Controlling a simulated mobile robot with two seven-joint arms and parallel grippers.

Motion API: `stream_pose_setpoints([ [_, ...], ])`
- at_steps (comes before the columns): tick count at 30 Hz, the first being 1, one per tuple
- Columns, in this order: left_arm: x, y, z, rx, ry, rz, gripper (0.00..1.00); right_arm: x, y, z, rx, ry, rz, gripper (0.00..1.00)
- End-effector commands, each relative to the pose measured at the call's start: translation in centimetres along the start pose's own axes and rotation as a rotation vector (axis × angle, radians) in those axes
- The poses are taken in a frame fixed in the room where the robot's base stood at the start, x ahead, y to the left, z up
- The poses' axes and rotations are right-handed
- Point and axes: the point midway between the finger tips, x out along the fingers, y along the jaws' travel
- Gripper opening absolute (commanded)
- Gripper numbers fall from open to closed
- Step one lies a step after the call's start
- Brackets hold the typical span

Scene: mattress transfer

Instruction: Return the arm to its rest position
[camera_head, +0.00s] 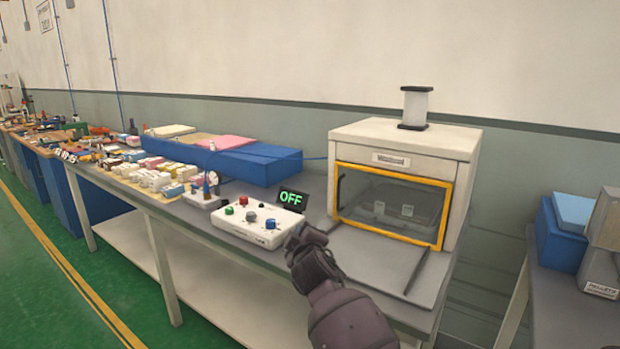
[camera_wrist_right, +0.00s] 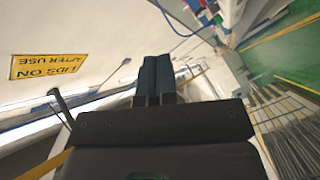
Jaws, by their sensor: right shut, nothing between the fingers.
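My right arm comes in from the bottom of the head view, and its gripper (camera_head: 303,238) is at the right end of a white control box, in front of the oven. In the right wrist view the two dark fingers of my right gripper (camera_wrist_right: 154,80) lie together, shut, with nothing between them. The white control box (camera_head: 240,228) has red, green and blue knobs, and a small display (camera_head: 290,198) behind it reads OFF. The oven (camera_head: 408,140) has a yellow-framed glass door (camera_head: 390,205), which looks closed. My left gripper is not in view.
A long grey workbench (camera_head: 262,258) carries the oven, a blue slab (camera_head: 240,165) and many small boxes to the left. Another table (camera_head: 570,305) with blue and grey boxes (camera_head: 560,235) stands at the right. The green floor (camera_head: 60,290) in front of the bench at left is clear.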

Motion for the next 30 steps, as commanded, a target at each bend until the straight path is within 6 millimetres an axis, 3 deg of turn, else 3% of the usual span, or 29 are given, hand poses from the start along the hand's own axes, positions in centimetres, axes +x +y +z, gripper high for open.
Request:
stream_pose_setpoints([
  [1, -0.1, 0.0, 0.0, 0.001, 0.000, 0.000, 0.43, -1.2, -0.3, 1.7, 0.085, 0.003, -0.006, 0.00],
  [6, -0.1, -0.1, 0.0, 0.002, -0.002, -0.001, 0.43, -5.3, -1.3, 6.4, 0.354, 0.015, -0.022, 0.00],
  [15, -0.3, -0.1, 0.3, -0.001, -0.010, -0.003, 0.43, -14.1, -3.3, 14.4, 0.697, -0.008, -0.037, 0.00],
  [30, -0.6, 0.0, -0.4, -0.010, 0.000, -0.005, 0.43, -31.4, -7.6, 25.6, 0.935, -0.181, -0.055, 0.00],
])
